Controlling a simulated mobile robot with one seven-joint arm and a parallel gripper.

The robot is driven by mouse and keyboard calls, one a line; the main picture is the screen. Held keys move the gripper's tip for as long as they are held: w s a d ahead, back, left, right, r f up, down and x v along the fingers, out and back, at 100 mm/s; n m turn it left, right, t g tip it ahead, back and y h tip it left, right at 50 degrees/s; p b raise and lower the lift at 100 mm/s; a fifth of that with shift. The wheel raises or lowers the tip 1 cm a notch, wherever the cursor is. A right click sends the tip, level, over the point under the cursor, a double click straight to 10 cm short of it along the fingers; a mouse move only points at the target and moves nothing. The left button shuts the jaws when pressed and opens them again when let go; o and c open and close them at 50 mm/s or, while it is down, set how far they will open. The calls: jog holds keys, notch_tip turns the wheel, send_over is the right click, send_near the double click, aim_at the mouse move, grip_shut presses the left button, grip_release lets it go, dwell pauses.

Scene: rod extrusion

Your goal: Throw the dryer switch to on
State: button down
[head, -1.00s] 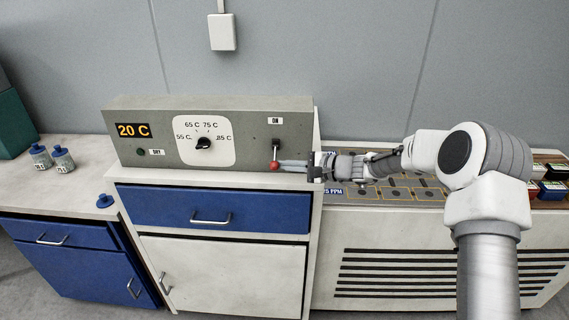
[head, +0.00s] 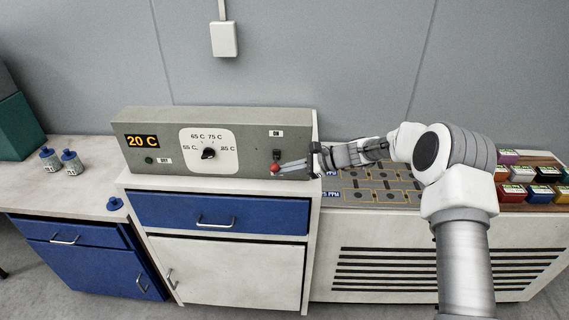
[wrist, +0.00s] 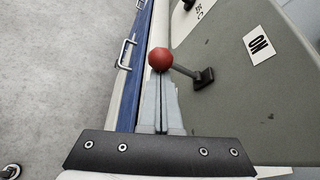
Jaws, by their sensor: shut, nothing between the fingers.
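The dryer switch is a grey lever with a red ball (head: 274,168) at its end, set in a black mount (head: 277,155) on the grey dryer panel (head: 250,170). It sticks out toward me, below the ON label (head: 276,133). My gripper (head: 284,169) reaches in from the right with its fingers shut and empty. The fingertips are right at the ball and seem to touch it. In the wrist view the red ball (wrist: 160,59) is just beyond the shut fingertips (wrist: 161,80), with the lever running right to its mount.
The panel display (head: 142,141) reads 20 C, beside a dial (head: 208,153). Blue drawers (head: 220,213) with handles are below. Blue-capped jars (head: 71,161) stand on the left counter. Air before the panel is clear.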

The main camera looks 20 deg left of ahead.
jog(key=shift+r+m, duration=0.3)
jog(key=shift+r, duration=0.45)
jog(key=shift+w+d+r, duration=0.1)
jog(key=shift+w+r, duration=0.05)
jog(key=shift+r, duration=0.15)
